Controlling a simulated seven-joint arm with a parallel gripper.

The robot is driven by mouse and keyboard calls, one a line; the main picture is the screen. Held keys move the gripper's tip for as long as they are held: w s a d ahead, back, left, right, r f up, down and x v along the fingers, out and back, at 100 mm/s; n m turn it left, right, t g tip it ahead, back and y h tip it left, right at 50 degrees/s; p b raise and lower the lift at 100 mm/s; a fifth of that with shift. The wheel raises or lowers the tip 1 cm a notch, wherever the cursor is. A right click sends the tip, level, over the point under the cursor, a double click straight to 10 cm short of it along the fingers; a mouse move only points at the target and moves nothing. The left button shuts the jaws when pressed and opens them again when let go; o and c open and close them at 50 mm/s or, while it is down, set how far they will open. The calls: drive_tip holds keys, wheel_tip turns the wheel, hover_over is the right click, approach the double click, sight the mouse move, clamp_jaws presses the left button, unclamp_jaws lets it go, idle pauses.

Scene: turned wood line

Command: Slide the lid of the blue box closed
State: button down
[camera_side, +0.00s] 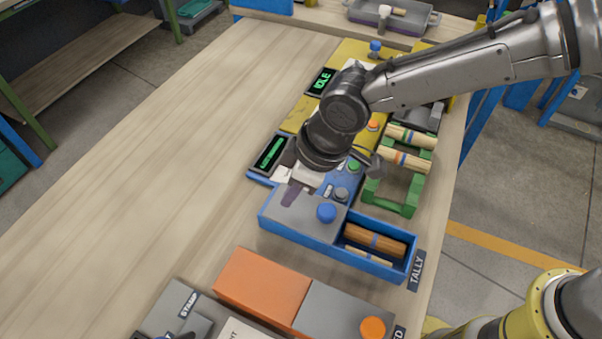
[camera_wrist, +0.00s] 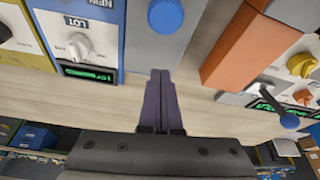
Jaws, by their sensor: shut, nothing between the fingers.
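The blue box (camera_side: 330,254) lies near the right edge of the bench in the side view. Its grey lid (camera_side: 297,212) with a blue knob (camera_side: 326,212) covers the left part. The right part is open and shows brown and pale turned wood pieces (camera_side: 375,240) inside. My gripper (camera_side: 290,198) is shut and empty, pointing down at the lid's left end, away from the knob. In the wrist view my gripper (camera_wrist: 160,74) has its fingertips at the end edge of the lid (camera_wrist: 155,48), beyond which the knob (camera_wrist: 165,14) shows. I cannot tell if they touch.
A blue panel with a dial (camera_wrist: 80,44) stands close beside the box. An orange and grey box (camera_side: 262,285) lies on the other side. Green racks (camera_side: 396,195) hold turned pieces behind. The bench to the left (camera_side: 150,170) is clear.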

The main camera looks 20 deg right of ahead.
sight(303, 213)
drive_tip(key=shift+s+d+f, duration=0.1)
drive_tip(key=shift+d+f, duration=0.05)
drive_tip(key=shift+f, duration=0.25)
drive_tip(key=shift+s+d, duration=0.5)
drive_tip(key=shift+d, duration=0.2)
drive_tip(key=shift+s+d, duration=0.5)
drive_tip(key=shift+d, duration=0.15)
drive_tip(key=s+d, duration=0.9)
drive_tip(key=shift+s+d, duration=0.4)
drive_tip(key=shift+f, duration=0.1)
